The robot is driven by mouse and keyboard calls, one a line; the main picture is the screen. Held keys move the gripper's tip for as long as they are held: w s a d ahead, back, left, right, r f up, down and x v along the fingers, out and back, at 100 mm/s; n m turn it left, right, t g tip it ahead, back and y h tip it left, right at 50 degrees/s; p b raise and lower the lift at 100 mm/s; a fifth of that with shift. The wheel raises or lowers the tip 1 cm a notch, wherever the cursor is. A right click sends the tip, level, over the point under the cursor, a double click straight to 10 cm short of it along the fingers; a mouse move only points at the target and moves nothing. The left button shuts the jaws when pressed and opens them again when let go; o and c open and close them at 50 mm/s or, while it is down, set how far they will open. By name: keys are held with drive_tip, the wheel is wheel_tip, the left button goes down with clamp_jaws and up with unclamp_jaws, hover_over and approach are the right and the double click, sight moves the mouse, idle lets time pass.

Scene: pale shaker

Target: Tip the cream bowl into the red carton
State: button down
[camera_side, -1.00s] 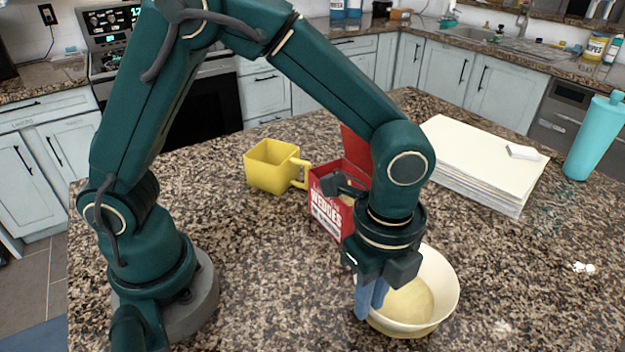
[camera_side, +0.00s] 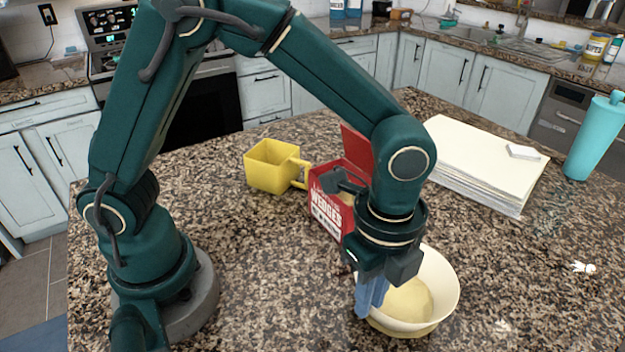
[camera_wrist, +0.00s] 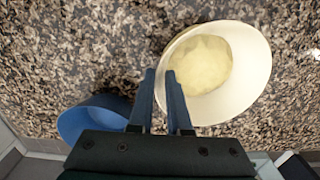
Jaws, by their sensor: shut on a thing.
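The cream bowl (camera_side: 446,291) stands upright on the granite counter in the side view, with a rounded pale yellow lump (camera_side: 408,300) inside. It also shows in the wrist view (camera_wrist: 252,72), its near-left rim at my fingertips. My gripper (camera_side: 372,298) points down at the bowl's left side, and its blue fingers are shut on the bowl's rim. The fingers also show in the wrist view (camera_wrist: 160,74). The red carton (camera_side: 326,212) stands open behind my wrist, with its red flap up. My arm hides part of the carton and of the bowl's rim.
A yellow mug (camera_side: 270,168) stands left of the carton. A paper stack (camera_side: 480,165) with a small white block on it lies back right, near a teal bottle (camera_side: 592,140). A blue round container (camera_wrist: 80,122) shows in the wrist view.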

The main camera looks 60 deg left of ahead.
drive_tip(key=shift+r, duration=0.6)
drive_tip(key=shift+r, duration=2.15)
drive_tip(key=shift+r, duration=0.1)
drive_tip(key=shift+w+a+r+n, duration=0.1)
drive_tip(key=shift+w+r+n, duration=0.05)
drive_tip(key=shift+r+n, duration=0.15)
drive_tip(key=w+a+r+n, duration=0.1)
drive_tip(key=a+r+n, duration=0.3)
drive_tip(key=r+n, duration=0.6)
drive_tip(key=w+a+r+n, duration=0.1)
drive_tip(key=w+a+n, duration=0.1)
drive_tip(key=a+n, duration=0.4)
drive_tip(key=w+a+r+n, duration=0.1)
drive_tip(key=w+a+n, duration=0.1)
drive_tip(key=a+n, duration=0.5)
drive_tip(key=shift+a+r, duration=0.15)
drive_tip(key=shift+a, duration=0.65)
